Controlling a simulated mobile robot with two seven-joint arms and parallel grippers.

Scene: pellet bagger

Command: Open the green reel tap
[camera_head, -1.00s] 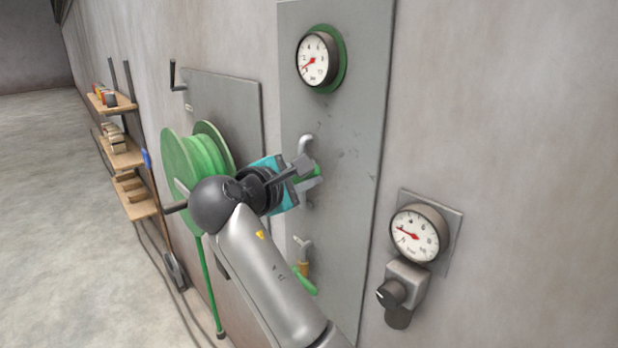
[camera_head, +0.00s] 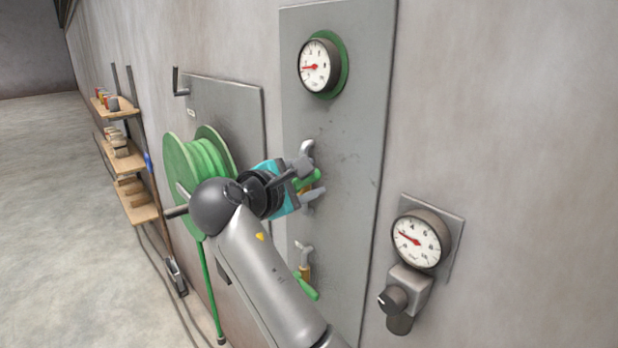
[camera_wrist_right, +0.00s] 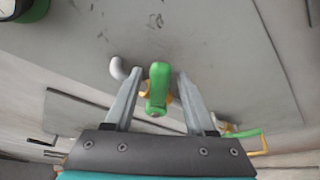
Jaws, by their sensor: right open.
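The upper tap has a green handle (camera_head: 309,180) and a brass-coloured body on the grey wall panel, below the green-rimmed gauge (camera_head: 318,66). A grey bent spout shows above it. My right gripper (camera_head: 311,178) is open, with one finger on each side of this handle. In the right wrist view, the green handle (camera_wrist_right: 158,86) stands between the two fingers (camera_wrist_right: 156,92), with gaps visible on both sides. A second tap with a green handle (camera_head: 306,287) is lower on the panel. In the wrist view the two handles point in different directions. My left gripper is out of view.
A green hose reel (camera_head: 187,165) is on the wall left of my right wrist. A second gauge (camera_head: 419,240) with a black knob (camera_head: 391,299) is at the right. A wooden shelf rack (camera_head: 137,199) stands far left. The floor at left is clear.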

